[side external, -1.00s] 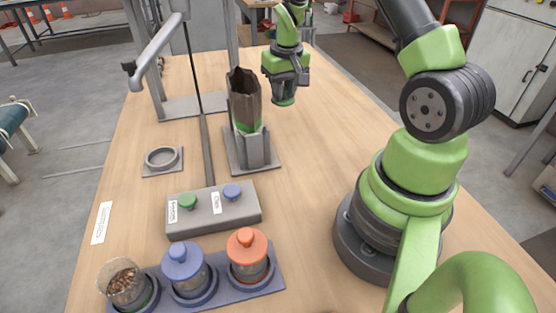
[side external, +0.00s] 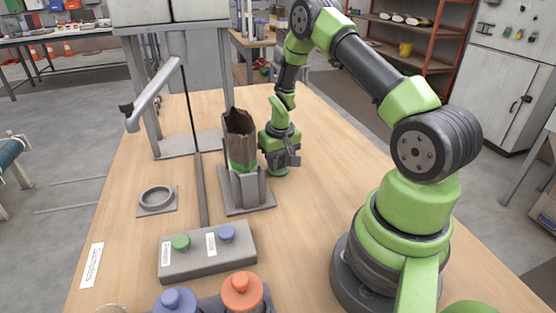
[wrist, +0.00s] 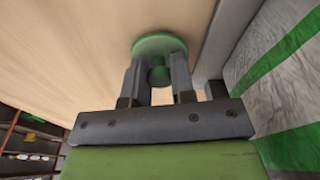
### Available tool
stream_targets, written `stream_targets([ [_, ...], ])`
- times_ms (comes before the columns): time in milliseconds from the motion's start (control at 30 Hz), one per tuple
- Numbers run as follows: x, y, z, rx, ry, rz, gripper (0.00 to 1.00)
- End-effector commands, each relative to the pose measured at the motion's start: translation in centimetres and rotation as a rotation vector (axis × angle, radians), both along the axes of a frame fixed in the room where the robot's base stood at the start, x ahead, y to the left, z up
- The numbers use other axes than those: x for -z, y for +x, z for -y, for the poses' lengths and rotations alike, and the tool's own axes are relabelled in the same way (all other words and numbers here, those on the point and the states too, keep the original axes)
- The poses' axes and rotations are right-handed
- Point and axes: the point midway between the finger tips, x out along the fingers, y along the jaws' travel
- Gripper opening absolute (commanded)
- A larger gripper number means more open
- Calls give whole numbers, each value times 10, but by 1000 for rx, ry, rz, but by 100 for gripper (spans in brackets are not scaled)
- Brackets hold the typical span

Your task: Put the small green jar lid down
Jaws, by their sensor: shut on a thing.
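My gripper (side external: 281,158) points down beside the right side of the bag stand, low over the wooden table. It is shut on the knob of the small green jar lid (side external: 277,171). In the wrist view the lid's round disc (wrist: 158,43) shows beyond my gripper's fingers (wrist: 158,75), with the knob between them. The lid is at or just above the table; I cannot tell whether it touches.
The grey button box (side external: 205,262) and lidded jars (side external: 242,290) are nearer the camera. The table (side external: 325,140) right of the gripper is clear.

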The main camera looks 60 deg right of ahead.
Motion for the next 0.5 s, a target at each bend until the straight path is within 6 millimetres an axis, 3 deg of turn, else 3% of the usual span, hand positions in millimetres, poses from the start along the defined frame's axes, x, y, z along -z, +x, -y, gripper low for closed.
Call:
stream_targets([
  [33,1,0,0,0,0,0,28],
  [133,0,0,0,0,0,0,49],
  [500,-7,0,0,0,-1,2,49],
])
